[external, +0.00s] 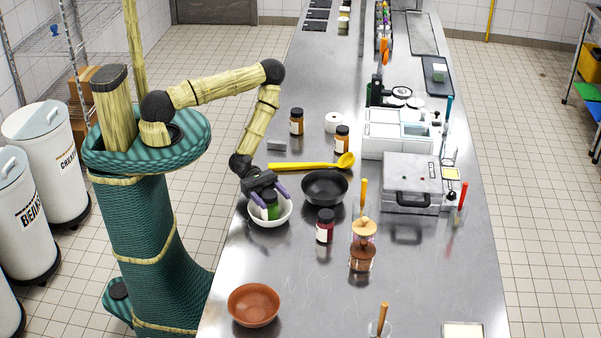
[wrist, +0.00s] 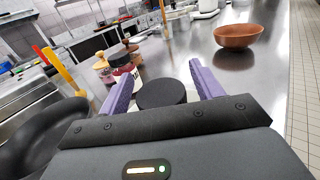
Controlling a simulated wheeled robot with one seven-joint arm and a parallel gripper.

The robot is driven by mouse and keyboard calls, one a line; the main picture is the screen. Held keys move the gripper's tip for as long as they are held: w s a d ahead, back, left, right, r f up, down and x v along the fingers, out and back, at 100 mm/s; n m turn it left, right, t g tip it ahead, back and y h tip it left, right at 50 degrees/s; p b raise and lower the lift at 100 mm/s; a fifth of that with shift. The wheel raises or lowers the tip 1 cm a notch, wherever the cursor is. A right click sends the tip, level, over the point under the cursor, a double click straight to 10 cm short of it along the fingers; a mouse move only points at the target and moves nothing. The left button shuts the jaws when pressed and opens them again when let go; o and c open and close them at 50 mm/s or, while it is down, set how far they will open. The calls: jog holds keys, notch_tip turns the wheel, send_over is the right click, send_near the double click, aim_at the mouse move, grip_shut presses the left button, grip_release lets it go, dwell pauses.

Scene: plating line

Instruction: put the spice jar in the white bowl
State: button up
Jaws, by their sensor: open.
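A spice jar with green contents (external: 271,210) and a dark lid is at the white bowl (external: 284,218), in its hollow as far as the external view shows. My gripper (external: 268,196) is above the bowl, with its purple fingers open on either side of the jar's top. In the wrist view the round black lid (wrist: 161,93) lies between the two spread fingers (wrist: 163,85), with a gap visible on the right side. The jar's lower part is hidden in the wrist view, and its base is hidden by the bowl in the external view.
A black bowl (external: 325,187) stands right of the white bowl, with a dark red jar (external: 325,225) in front of it. A yellow ladle (external: 305,166) lies behind. Two orange jars (external: 297,121) (external: 342,139) stand farther back. A terracotta bowl (external: 254,304) sits at the near edge.

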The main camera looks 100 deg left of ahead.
jog(key=shift+s+a+f+b, duration=0.1)
jog(key=shift+s+a+b, duration=0.15)
jog(key=shift+a+b, duration=0.05)
jog(key=b+v, duration=0.2)
jog(key=v, duration=0.9)
jog(key=shift+s+b, duration=0.15)
jog(key=shift+b, duration=0.15)
